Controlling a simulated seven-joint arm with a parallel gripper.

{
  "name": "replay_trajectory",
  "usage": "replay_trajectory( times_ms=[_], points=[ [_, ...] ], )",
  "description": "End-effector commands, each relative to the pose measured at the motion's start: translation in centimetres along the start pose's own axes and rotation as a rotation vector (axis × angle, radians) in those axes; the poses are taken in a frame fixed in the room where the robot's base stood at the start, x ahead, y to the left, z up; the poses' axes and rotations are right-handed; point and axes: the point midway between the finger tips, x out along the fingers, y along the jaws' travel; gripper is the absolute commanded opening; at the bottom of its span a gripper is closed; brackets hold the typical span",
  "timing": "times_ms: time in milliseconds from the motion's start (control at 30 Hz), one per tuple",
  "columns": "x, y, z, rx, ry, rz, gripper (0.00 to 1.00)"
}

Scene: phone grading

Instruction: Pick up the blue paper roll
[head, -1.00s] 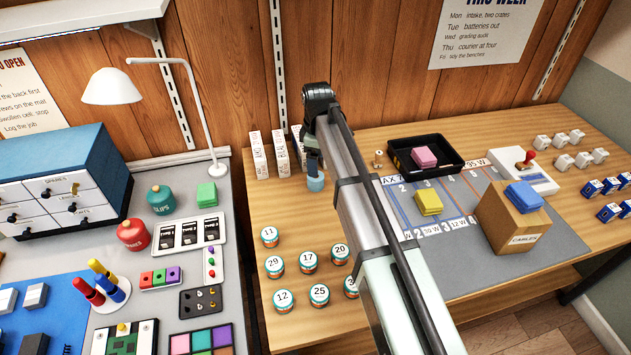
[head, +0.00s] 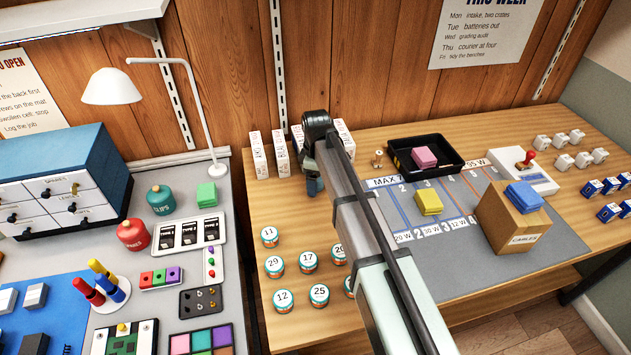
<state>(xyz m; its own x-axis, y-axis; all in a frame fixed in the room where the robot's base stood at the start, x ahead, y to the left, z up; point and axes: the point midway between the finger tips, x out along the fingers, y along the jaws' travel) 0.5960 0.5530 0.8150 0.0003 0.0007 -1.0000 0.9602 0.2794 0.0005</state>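The blue paper roll (head: 321,185) stands on the wooden bench, left of the grey mat. Only a narrow blue part of it shows, as my gripper covers most of it. My gripper (head: 312,187) points down at the roll from above, in the head view. Its dark fingers overlap the roll in the picture. The arm and wrist hide much of the fingers, so I cannot tell whether they are open or closed around the roll, or touching it.
White upright boxes (head: 281,154) stand behind the gripper near the wall. Several numbered jars (head: 309,260) stand in front. A small brass spool (head: 377,158), a black tray (head: 456,166) and a grey mat (head: 465,258) lie to the right. Bare wood lies left of the roll.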

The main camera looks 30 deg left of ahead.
Motion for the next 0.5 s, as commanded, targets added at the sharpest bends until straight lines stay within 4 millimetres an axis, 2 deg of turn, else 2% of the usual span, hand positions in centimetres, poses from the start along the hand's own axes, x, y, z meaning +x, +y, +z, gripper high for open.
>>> replay_trajectory(
  times_ms=[100,500],
  points=[
    [-0.04,0.01,0.00,0.000,0.000,0.000,0.83],
    [-0.07,0.01,0.00,0.000,0.000,0.000,0.45]
  ],
)
